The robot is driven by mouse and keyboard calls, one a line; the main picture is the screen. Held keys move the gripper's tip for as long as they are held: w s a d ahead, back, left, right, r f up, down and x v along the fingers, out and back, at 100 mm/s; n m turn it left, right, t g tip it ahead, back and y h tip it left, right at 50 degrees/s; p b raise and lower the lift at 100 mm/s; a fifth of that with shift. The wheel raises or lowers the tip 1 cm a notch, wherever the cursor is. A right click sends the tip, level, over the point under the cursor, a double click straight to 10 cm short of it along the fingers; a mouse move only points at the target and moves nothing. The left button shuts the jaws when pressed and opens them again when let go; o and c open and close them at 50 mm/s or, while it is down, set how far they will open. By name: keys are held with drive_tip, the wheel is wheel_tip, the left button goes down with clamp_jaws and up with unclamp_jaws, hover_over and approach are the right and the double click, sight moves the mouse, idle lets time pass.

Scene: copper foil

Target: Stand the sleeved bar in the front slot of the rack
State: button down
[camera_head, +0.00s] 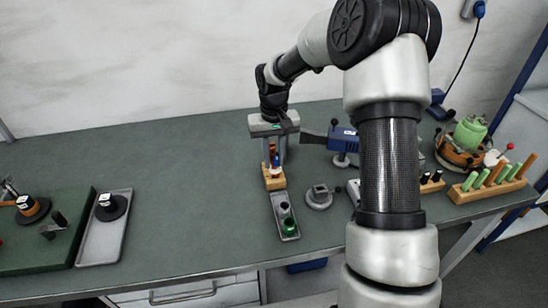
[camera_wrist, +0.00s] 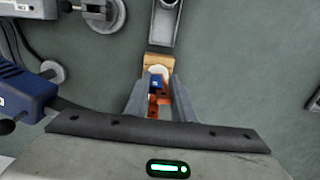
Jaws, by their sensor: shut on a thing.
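My gripper (camera_head: 273,160) points down over the bench, its two fingers closed around a slim orange-copper bar (camera_head: 272,150) with a blue part. In the wrist view, the bar's orange-red part (camera_wrist: 157,99) and blue part (camera_wrist: 156,82) show between the fingers of my gripper (camera_wrist: 159,88). A small wooden block (camera_head: 275,184), which looks like the rack, sits directly below; its far end (camera_wrist: 157,59) shows in the wrist view. A white round piece (camera_wrist: 158,71) lies over the block beside the blue part. The slots and the bar's lower end are hidden.
A narrow grey tray (camera_head: 277,198) with a green and a silver piece lies in front of the block. A round grey fixture (camera_head: 318,198) is at its right, a blue tool (camera_head: 342,138) behind. Wooden holders (camera_head: 490,191) stand farther right. Bench left of the block is clear.

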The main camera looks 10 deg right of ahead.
drive_tip(key=shift+f, duration=0.15)
drive_tip(key=shift+a+f+b, duration=0.2)
drive_tip(key=shift+f+b, duration=0.3)
drive_tip(key=shift+f, duration=0.1)
drive_tip(key=shift+f, duration=0.15)
idle(0.5)
drive_tip(key=c, duration=1.4)
unclamp_jaws()
drive_tip(key=shift+c, duration=0.2)
wheel_tip(320, 180, up, 18)
drive_tip(key=p, duration=0.1)
drive_tip(key=shift+f, duration=0.25)
